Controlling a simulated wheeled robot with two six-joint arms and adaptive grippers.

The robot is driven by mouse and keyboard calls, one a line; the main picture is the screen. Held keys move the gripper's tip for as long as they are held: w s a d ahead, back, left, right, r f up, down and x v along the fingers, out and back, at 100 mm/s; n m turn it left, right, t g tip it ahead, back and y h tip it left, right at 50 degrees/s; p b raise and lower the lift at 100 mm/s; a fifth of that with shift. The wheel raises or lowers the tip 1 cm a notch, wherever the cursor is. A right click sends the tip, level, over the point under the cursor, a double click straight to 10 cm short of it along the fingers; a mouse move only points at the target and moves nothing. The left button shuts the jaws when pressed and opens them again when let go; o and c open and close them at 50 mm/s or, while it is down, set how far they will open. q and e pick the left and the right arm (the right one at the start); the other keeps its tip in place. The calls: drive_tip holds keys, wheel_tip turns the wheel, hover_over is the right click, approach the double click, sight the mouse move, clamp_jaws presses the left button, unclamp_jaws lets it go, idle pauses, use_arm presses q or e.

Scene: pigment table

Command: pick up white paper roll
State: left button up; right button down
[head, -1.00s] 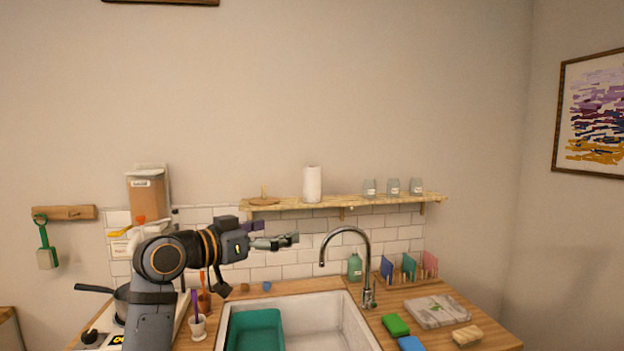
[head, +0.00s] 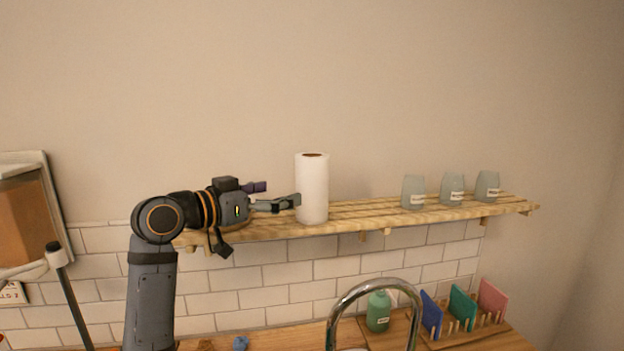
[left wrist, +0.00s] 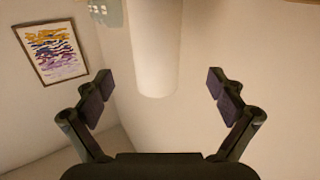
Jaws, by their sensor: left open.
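The white paper roll (head: 313,188) stands upright on the wooden wall shelf (head: 350,214), with a brown core at its top. My left gripper (head: 283,195) is open and empty, just left of the roll in the head view. In the left wrist view the roll (left wrist: 156,45) shows ahead, between the directions of the two spread fingers of my left gripper (left wrist: 160,86). No finger visibly closes on it. The shelf's left part is partly hidden behind my arm. My right gripper is not in view.
Several labelled glass jars (head: 452,189) stand on the shelf to the right of the roll. Below are the curved faucet (head: 375,286), a green bottle (head: 378,311) and coloured boards in a rack (head: 462,306). The wall above the shelf is clear.

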sight(300, 180)
use_arm(q)
drive_tip(key=shift+s+d+r+p, duration=0.45)
drive_tip(key=shift+d+r+p, duration=0.1)
drive_tip(key=shift+r, duration=0.15)
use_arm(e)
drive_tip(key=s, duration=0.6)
use_arm(q)
drive_tip(key=p+x, duration=0.1)
drive_tip(key=x, duration=0.2)
drive_tip(key=shift+f, duration=0.1)
drive_tip(key=shift+w+d+f+p, duration=0.15)
drive_tip(key=shift+w+d, duration=0.05)
drive_tip(key=shift+w, duration=0.25)
drive_tip(key=shift+w+d+f+p, duration=0.15)
drive_tip(key=shift+w+d, duration=0.05)
drive_tip(key=shift+w, duration=0.25)
drive_tip(key=p, duration=0.1)
drive_tip(key=w+d+r+p, duration=0.1)
drive_tip(key=p, duration=0.1)
drive_tip(key=shift+w+d, duration=0.25)
drive_tip(key=shift+w, duration=0.1)
drive_tip(key=shift+f+p+x, duration=0.25)
drive_tip(key=shift+p+x, duration=0.05)
drive_tip(key=shift+x, duration=0.8)
drive_tip(key=shift+w+d+f, duration=0.1)
drive_tip(key=shift+d+f, duration=0.05)
drive_tip(key=c, duration=1.3)
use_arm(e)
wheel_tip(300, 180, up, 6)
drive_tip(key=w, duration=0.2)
